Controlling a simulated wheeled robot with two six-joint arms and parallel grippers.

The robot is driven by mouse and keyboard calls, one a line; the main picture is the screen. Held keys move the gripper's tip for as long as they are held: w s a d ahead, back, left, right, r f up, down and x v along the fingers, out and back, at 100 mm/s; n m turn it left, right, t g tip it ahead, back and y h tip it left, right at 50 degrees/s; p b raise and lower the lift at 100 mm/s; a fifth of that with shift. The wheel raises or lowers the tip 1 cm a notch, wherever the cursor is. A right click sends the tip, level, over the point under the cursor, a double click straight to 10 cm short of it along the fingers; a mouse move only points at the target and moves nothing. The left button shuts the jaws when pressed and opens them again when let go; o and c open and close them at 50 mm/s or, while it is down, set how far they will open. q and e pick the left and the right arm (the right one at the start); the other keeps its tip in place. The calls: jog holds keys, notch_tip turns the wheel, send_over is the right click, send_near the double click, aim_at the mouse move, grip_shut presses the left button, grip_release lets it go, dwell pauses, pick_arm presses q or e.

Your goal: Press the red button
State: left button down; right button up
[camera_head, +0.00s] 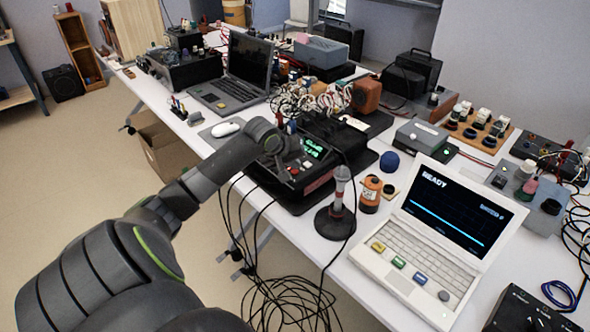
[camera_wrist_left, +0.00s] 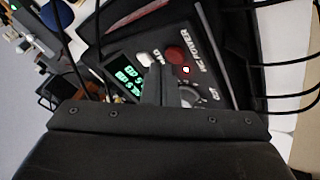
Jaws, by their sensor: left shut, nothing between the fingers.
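The red button (camera_wrist_left: 175,55) is a round cap on the dark panel of a power supply (camera_head: 318,172), beside a small lit red light and the words "AC POWER". My left gripper (camera_head: 270,142) is over this device in the head view. In the left wrist view its fingers (camera_wrist_left: 165,72) are shut and empty, with their tips close to the button and a white button (camera_wrist_left: 145,58). I cannot tell whether the tips touch the panel. Green digits glow beside them. My right gripper is not in view.
A dark laptop (camera_head: 245,75) and a white mouse (camera_head: 226,129) are further back. Black cables (camera_head: 290,295) hang off the table's front edge.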

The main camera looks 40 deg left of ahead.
aim_at(294, 173)
pick_arm(q)
jog(key=shift+f, duration=0.6)
dwell(0.7)
jog(key=shift+r+p, duration=0.95)
jog(key=shift+p, duration=0.6)
notch_tip(294, 173, up, 6)
jog(key=p, duration=0.7)
